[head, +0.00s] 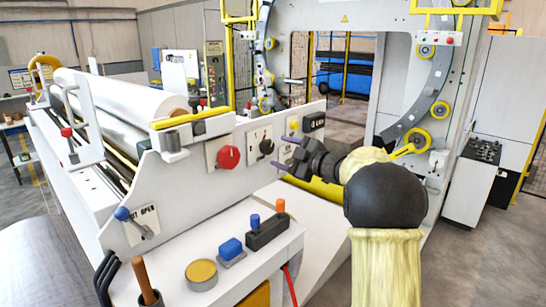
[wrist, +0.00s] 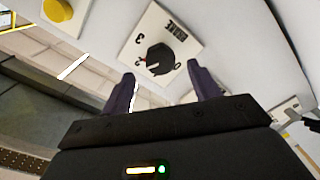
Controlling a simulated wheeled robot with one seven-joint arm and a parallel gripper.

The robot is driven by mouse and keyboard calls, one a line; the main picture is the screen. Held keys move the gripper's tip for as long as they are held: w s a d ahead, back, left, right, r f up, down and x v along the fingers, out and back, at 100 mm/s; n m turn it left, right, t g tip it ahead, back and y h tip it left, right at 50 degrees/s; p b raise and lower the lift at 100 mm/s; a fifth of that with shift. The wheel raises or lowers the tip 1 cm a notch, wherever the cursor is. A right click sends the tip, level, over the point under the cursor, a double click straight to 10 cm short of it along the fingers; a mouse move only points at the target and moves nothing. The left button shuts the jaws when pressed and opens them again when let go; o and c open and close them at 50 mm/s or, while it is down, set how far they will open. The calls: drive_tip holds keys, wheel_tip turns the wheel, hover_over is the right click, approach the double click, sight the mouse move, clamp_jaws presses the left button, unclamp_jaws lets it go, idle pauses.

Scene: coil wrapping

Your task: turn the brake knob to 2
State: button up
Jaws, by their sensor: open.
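The brake knob (wrist: 160,59) is a round black dial on a white plate (wrist: 181,34) marked BRAKE, with a 3 and a 0 legible in the wrist view. In the head view the black knob (head: 266,146) sits on the white front panel, right of a red knob. My gripper (head: 285,154) is open, its purple fingers just right of the knob. In the wrist view the open fingers (wrist: 163,84) straddle the knob's line, apart from it, with nothing between them.
A red knob (head: 228,157) and a yellow button (head: 293,125) flank the brake plate on the panel. A console (head: 214,266) with blue and yellow buttons juts out below. The large ring frame (head: 440,75) stands behind my arm.

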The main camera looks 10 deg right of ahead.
drive_tip(key=b+v, duration=0.4)
drive_tip(key=v, duration=0.7)
drive_tip(key=shift+s, duration=0.2)
drive_tip(key=shift+d, duration=0.15)
drive_tip(key=shift+w, duration=0.1)
